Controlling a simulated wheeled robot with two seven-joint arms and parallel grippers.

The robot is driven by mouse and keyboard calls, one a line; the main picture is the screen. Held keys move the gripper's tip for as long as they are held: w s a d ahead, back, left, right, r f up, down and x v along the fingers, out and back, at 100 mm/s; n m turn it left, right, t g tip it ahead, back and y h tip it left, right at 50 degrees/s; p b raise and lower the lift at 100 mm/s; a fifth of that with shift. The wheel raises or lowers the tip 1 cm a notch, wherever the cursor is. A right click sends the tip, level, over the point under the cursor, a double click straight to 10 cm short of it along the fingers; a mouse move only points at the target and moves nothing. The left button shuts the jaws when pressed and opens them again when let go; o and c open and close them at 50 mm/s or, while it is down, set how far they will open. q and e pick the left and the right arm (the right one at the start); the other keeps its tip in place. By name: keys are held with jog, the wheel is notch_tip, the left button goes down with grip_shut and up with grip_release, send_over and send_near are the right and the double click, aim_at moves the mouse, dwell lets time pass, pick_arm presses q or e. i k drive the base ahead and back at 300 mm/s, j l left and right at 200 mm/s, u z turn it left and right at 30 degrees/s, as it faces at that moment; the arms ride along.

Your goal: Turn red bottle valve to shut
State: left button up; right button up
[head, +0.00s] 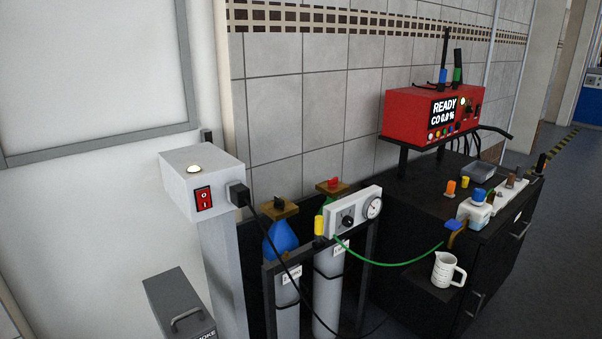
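A red valve handle (333,182) sits on a brass-coloured valve block (328,189) on top of the right-hand gas bottle (327,295). The handle is small here, and I cannot tell its exact turn position. The left-hand bottle (287,320) has a blue shoulder (282,237) and a black valve handle (280,202). A white panel with a black knob and a round gauge (373,208) stands in front of the right bottle and partly hides its top. Neither of my grippers is in view.
A grey box with a red switch (203,198) stands left of the bottles, its black cable (275,240) crossing the rack. A green hose (385,263) runs right to a dark cabinet (425,225) with a white jug (447,270). A red analyser (430,115) reads READY.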

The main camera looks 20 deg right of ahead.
aim_at(332, 182)
jog(key=i+l+u, duration=0.2)
jog(key=l, duration=0.15)
jog(key=l+u, duration=0.15)
jog(key=l, duration=0.25)
jog(key=i+l+u, duration=0.2)
jog(key=l, duration=0.55)
jog(key=i+l, duration=0.1)
jog(key=l, duration=0.25)
